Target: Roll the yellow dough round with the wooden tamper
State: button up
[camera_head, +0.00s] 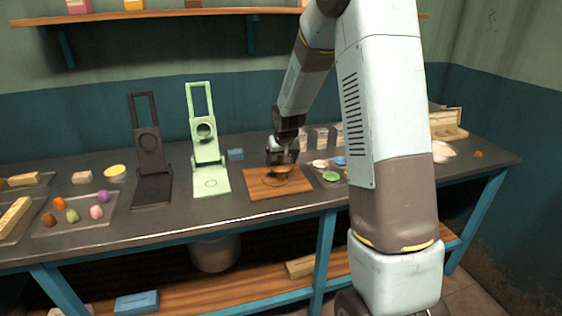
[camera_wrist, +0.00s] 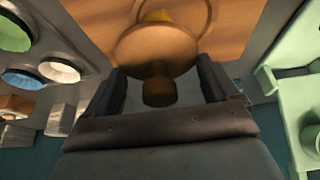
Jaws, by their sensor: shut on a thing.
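My gripper (camera_wrist: 158,92) is shut on the wooden tamper (camera_wrist: 155,48), whose handle is between the fingers and whose round disc faces the board. The tamper also shows small in the head view (camera_head: 281,169), just at the wooden board (camera_head: 262,190). A bit of yellow dough (camera_wrist: 157,15) peeks out past the disc's edge in the wrist view; most of it is hidden by the tamper. A thin ring outline lies on the board around it. I cannot tell whether the disc touches the dough.
A green press (camera_head: 208,150) and a dark press (camera_head: 149,155) stand left of the board. A tray with small coloured bowls (camera_head: 331,176) is close on the right. A tray of coloured dough balls (camera_head: 75,218) lies far left. The table's front edge is near the board.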

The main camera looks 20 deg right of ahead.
jog(key=shift+w+a, duration=0.1)
jog(key=shift+a, duration=0.15)
jog(key=shift+s+a+f, duration=0.1)
jog(key=shift+s+a, duration=0.1)
jog(key=shift+a, duration=0.1)
jog(key=shift+s+a, duration=0.1)
jog(key=shift+s, duration=0.4)
jog(key=shift+d, duration=0.25)
jog(key=shift+s+d, duration=0.1)
jog(key=shift+d, duration=0.1)
jog(key=shift+d, duration=0.2)
jog(key=shift+w+d, duration=0.1)
jog(key=shift+w, duration=0.35)
